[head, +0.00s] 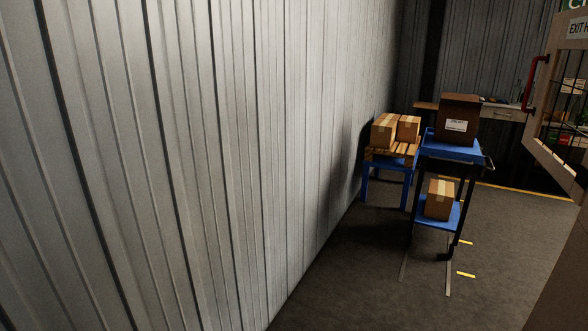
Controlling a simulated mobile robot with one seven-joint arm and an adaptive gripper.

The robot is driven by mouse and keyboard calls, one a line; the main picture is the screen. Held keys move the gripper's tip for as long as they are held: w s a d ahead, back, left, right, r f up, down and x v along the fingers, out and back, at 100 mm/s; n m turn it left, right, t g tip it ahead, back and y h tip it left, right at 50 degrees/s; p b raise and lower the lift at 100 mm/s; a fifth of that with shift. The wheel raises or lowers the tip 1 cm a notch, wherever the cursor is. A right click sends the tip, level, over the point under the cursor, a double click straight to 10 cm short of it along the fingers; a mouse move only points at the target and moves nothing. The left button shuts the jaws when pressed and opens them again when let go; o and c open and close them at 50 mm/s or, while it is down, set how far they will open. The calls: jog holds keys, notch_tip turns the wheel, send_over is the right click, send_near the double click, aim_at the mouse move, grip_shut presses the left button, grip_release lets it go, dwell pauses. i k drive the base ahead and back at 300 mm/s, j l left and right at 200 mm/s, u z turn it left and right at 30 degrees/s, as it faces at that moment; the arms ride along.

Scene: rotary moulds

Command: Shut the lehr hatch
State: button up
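A beige panel (546,152) with a barred, see-through window and a red handle (534,84) on its left edge stands at the right edge of the head view. A sign on its upper part reads "EXIT H", cut off by the frame. It may be the lehr hatch, seen at an angle; its hinge side and frame are out of view, so I cannot tell how far open it stands. My gripper is not in view.
A corrugated grey wall (190,150) fills the left. A blue cart (451,150) with cardboard boxes stands mid-right, beside a blue stand (366,188) with a pallet and boxes. A desk (500,113) is behind. Dark floor (380,290) in front is clear.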

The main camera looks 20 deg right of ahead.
aim_at(568, 31)
jog(key=i+l+z, duration=0.1)
jog(key=i+z, duration=0.6)
jog(key=i+j+z, duration=0.15)
jog(key=i+z, duration=0.2)
jog(key=i+j+z, duration=0.1)
jog(key=i+z, duration=0.35)
jog(key=i, duration=1)
jog(key=i+l, duration=0.2)
jog(key=i, duration=0.25)
jog(key=i+l+u, duration=0.15)
jog(key=i, duration=0.25)
jog(key=i+l, duration=0.3)
jog(key=i, duration=0.15)
jog(key=u, duration=0.05)
